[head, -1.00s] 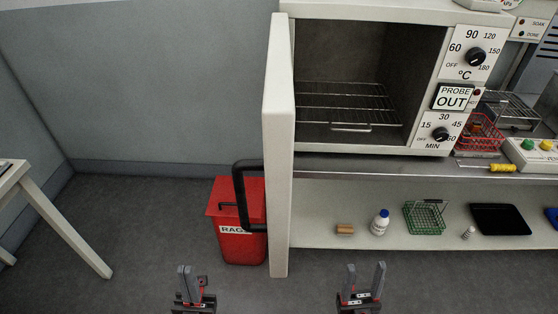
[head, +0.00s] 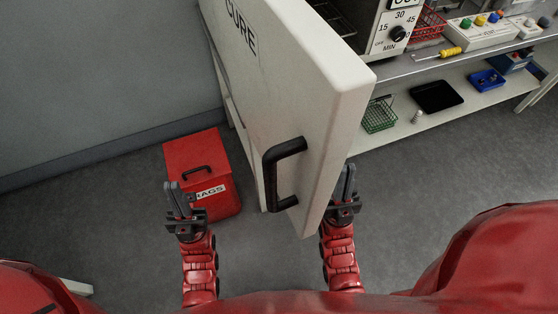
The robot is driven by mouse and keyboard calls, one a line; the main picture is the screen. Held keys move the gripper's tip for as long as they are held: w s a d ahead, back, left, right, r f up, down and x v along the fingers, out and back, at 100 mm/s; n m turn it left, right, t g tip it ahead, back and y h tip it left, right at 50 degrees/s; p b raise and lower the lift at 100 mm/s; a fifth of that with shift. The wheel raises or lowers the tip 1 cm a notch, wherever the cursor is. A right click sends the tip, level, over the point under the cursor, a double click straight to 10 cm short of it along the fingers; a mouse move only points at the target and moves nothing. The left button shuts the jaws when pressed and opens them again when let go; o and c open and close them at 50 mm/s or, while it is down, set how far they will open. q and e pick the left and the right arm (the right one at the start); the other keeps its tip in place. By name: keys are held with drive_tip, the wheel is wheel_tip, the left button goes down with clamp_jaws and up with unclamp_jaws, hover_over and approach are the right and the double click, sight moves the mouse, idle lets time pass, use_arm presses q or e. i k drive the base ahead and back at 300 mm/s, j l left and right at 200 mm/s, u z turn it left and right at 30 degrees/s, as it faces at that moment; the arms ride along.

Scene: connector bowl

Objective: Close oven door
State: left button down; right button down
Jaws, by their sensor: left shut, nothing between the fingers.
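The oven door (head: 300,75) stands wide open, swung out toward me. Its white outer face with the lettering "CURE" is turned to the left, and its thick free edge is near me. The black handle (head: 270,178) is on that outer face near the free edge. The oven (head: 385,30) is partly in view at the top. My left gripper (head: 175,188) is shut and empty, left of the handle and apart from it. My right gripper (head: 347,172) is close beside the door's free edge, on its right side; contact and finger gap are unclear.
A red rag bin (head: 190,155) stands on the floor behind my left gripper. The bench (head: 480,58) at right carries a control box and a yellow screwdriver. Its lower shelf (head: 395,132) holds a green basket and a black tray. Floor between my arms is clear.

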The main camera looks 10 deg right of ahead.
sight(302, 95)
drive_tip(key=k+j+u, duration=0.2)
drive_tip(key=k, duration=0.3)
drive_tip(key=k+j+u, duration=0.1)
drive_tip(key=k+u, duration=0.15)
drive_tip(key=k, duration=0.3)
